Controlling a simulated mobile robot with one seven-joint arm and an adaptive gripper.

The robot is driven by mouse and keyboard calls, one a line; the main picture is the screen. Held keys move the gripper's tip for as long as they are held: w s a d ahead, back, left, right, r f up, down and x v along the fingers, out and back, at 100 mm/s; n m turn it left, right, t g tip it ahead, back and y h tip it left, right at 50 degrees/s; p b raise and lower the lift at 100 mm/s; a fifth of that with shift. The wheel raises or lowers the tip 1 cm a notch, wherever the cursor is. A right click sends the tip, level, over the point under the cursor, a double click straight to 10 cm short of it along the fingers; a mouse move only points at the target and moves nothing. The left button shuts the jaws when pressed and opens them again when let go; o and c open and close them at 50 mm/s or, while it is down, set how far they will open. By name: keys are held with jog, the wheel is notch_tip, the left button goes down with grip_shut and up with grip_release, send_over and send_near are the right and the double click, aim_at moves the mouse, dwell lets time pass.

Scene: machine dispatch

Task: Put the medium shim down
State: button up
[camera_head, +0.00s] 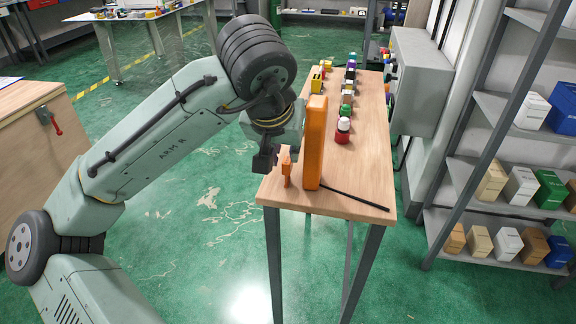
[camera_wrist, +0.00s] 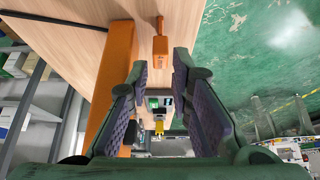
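My gripper (camera_head: 266,158) is at the near left corner of the wooden bench. In the wrist view its two fingers (camera_wrist: 160,72) are apart, with nothing visible held between them. A small orange piece (camera_head: 286,168) with a narrow top stands by the bench edge, just right of my gripper. It also shows just beyond the fingertips in the wrist view (camera_wrist: 160,50). A tall orange block (camera_head: 314,145) stands upright beside it, and in the wrist view it lies left of the fingers (camera_wrist: 112,85). I cannot tell which thing, if any, is the medium shim.
The wooden bench (camera_head: 356,180) is bare at its near right, except for a thin black rod (camera_head: 352,200). A red-and-white item (camera_head: 343,130) and several small coloured items stand farther back. A grey wall box (camera_head: 420,80) and shelves (camera_head: 500,225) are at right.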

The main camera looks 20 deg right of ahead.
aim_at(287, 160)
jog(key=p+x, duration=0.1)
jog(key=x, duration=0.4)
jog(key=shift+w+d+f, duration=0.15)
jog(key=shift+w+f, duration=0.1)
grip_shut()
